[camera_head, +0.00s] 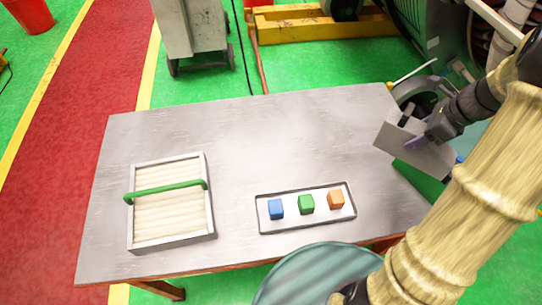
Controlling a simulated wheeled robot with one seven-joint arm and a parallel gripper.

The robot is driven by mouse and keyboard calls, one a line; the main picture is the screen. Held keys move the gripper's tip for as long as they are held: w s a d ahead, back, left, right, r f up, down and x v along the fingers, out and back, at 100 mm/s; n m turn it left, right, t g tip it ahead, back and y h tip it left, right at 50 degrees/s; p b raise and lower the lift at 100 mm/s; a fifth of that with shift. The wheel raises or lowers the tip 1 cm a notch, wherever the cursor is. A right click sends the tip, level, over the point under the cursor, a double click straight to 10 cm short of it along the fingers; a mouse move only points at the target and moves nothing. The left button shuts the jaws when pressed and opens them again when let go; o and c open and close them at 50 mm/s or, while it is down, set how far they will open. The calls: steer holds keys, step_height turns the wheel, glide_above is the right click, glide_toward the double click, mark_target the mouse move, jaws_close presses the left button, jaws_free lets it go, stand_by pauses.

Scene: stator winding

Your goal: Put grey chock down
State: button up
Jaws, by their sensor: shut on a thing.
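The grey chock (396,139) is a pale grey block at the right of the head view, by the table's right edge. My gripper (421,138) comes in from the right and is shut on it. The chock is tilted and appears to be held up, overlapping the table's right edge in the picture. I cannot tell its exact height or whether it touches anything. My gripper hides part of its upper right side.
A grey metal table (235,135) has free room in its middle and back. A shallow tray (290,226) holds blue, green and orange cubes. A pale framed box (208,221) with a green bar stands at left. Machinery (455,35) stands behind the right end.

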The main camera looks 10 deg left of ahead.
stand_by(0.4)
step_height(320, 180, down, 14)
stand_by(0.5)
steer(key=shift+f, duration=1.95)
steer(key=shift+f, duration=0.15)
steer(key=o, duration=1.5)
steer(key=shift+s, duration=0.1)
